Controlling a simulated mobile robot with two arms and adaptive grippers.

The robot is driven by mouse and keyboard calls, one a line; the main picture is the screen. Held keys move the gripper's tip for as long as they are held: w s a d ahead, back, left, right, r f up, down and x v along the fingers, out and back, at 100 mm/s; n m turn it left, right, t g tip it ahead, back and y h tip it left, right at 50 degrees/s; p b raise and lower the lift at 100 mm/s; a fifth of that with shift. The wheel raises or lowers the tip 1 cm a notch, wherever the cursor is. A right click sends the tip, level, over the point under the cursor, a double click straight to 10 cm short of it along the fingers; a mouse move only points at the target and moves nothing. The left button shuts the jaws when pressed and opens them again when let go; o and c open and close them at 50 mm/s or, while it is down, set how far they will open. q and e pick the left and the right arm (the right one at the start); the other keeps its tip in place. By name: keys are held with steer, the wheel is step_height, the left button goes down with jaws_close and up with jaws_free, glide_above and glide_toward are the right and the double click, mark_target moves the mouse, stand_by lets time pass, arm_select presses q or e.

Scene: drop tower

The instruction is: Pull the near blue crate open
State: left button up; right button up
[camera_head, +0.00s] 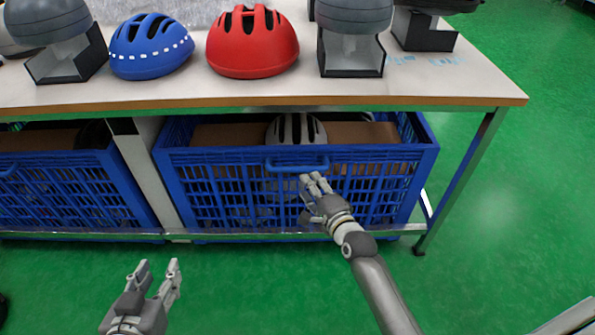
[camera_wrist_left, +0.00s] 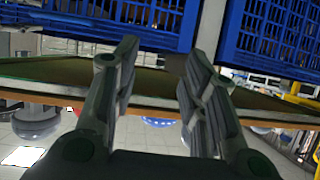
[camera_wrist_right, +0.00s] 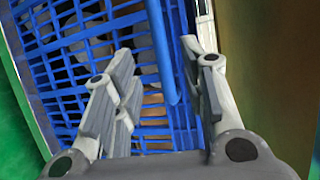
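The near blue crate (camera_head: 380,154) sits on the low shelf under the table in the head view, with a white helmet (camera_head: 296,130) and brown cardboard inside. Its blue handle (camera_head: 297,166) is at the top middle of its front wall. My right gripper (camera_head: 312,181) is open at the front of the crate, just below the handle in the head view. In the right wrist view the handle (camera_wrist_right: 163,50) runs between the two spread fingers, with gaps visible to both sides. My left gripper (camera_head: 158,268) is open and empty, low in front of the shelf.
A second blue crate (camera_head: 75,165) stands to the left, past a grey upright (camera_head: 150,165). The table top (camera_head: 300,92) above carries a blue helmet (camera_head: 150,46), a red helmet (camera_head: 252,42) and other gear. A table leg (camera_head: 462,185) stands at right. Green floor in front is clear.

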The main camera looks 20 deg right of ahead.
mark_target(299, 171)
steer(key=b+x, duration=0.1)
steer(key=x, duration=0.4)
steer(key=shift+w+b, duration=0.25)
steer(key=shift+b, duration=0.15)
steer(key=b+x, duration=0.1)
steer(key=x, duration=0.2)
steer(key=shift+w+f, duration=0.1)
steer(key=shift+w, duration=0.3)
arm_select(q)
step_height(299, 171, up, 15)
steer(key=w+d+t+h, duration=0.1)
steer(key=d+t+h, duration=0.1)
steer(key=t, duration=0.7)
steer(key=shift+w+d+m+h, duration=0.2)
steer(key=shift+d+m+h, duration=0.1)
steer(key=shift+h, duration=0.3)
arm_select(e)
steer(key=shift+w, duration=0.2)
arm_select(q)
steer(key=shift+r, duration=0.1)
arm_select(e)
jaws_close()
